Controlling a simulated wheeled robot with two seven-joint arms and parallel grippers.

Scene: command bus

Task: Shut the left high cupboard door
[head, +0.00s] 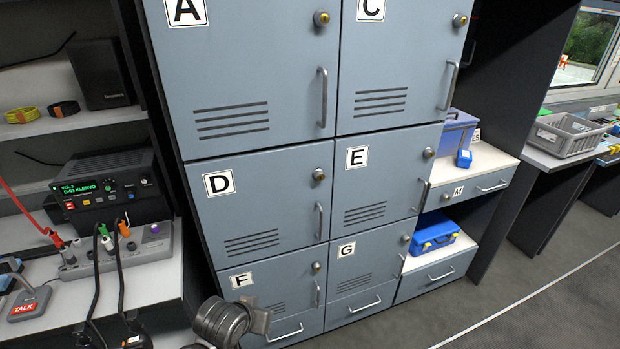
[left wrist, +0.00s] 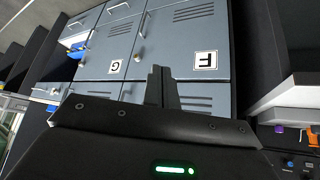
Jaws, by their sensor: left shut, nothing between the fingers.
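The grey-blue door marked A (head: 230,75) is at the upper left of the cupboard front in the head view, with an upright handle (head: 323,97) near its right edge. Its visible part looks flush with the front; its top is cut off. Beside it is the door marked C (head: 400,65), also looking flush. No high cupboard door above these is in view. My left gripper (left wrist: 161,72) is shut and empty, low in front of the doors marked F (left wrist: 205,85) and G (left wrist: 105,55). My right gripper is not in view.
An open shelf bay with a radio unit (head: 108,183) and cables is at the left. Open shelves at the right hold a blue case (head: 432,232) and a blue bin (head: 455,125). Door handles stick out from the fronts. Floor (head: 540,290) at the lower right is clear.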

